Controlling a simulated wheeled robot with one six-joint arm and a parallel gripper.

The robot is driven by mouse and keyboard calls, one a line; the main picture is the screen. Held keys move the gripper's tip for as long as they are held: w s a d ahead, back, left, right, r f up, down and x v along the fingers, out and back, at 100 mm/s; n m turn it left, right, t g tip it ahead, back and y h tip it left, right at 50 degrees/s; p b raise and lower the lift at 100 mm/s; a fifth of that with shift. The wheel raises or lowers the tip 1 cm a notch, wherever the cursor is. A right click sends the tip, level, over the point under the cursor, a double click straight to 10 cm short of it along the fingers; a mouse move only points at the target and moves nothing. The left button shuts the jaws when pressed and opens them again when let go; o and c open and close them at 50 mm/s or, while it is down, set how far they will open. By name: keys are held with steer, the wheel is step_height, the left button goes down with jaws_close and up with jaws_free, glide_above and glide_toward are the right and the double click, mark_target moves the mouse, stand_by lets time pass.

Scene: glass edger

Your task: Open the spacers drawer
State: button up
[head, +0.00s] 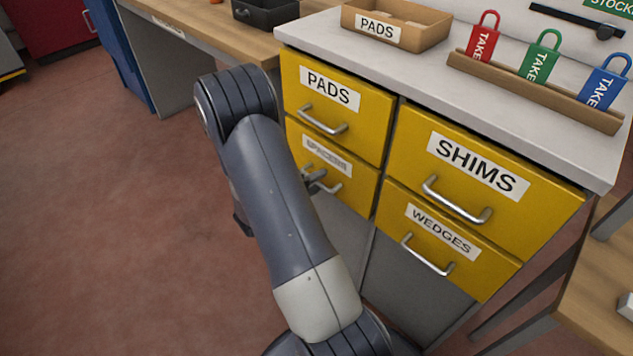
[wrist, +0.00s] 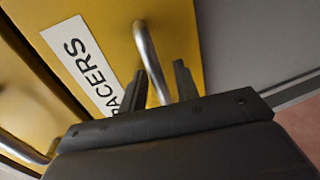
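The yellow spacers drawer (head: 352,178) is the lower left drawer of the cabinet, below the pads drawer (head: 365,122). Its front looks flush with the cabinet, so it appears closed. Its silver bar handle (wrist: 148,55) shows in the wrist view beside the white SPACERS label (wrist: 80,62). My gripper (wrist: 160,85) is at this handle, with one dark finger on each side of the bar. The fingers are apart, with a gap visible between the bar and the right finger. In the head view my gripper (head: 312,178) partly covers the handle.
The shims drawer (head: 490,212) and wedges drawer (head: 480,265) are to the right, both closed. On the grey top (head: 430,65) stand a pads tray (head: 432,40) and a wooden rack (head: 535,92) with coloured padlock-shaped tags. Open floor (head: 120,230) lies to the left.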

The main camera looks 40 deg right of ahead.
steer(key=shift+c, duration=0.4)
jaws_close()
steer(key=shift+a, duration=0.15)
steer(key=f+b+v, duration=0.2)
steer(key=v, duration=1)
steer(key=f+b+v, duration=0.2)
steer(key=b+v, duration=0.1)
steer(key=v, duration=0.9)
steer(key=shift+a+f+b, duration=0.3)
steer(key=shift+a, duration=0.1)
steer(key=shift+s, duration=0.1)
steer(key=shift+o, duration=0.4)
jaws_free()
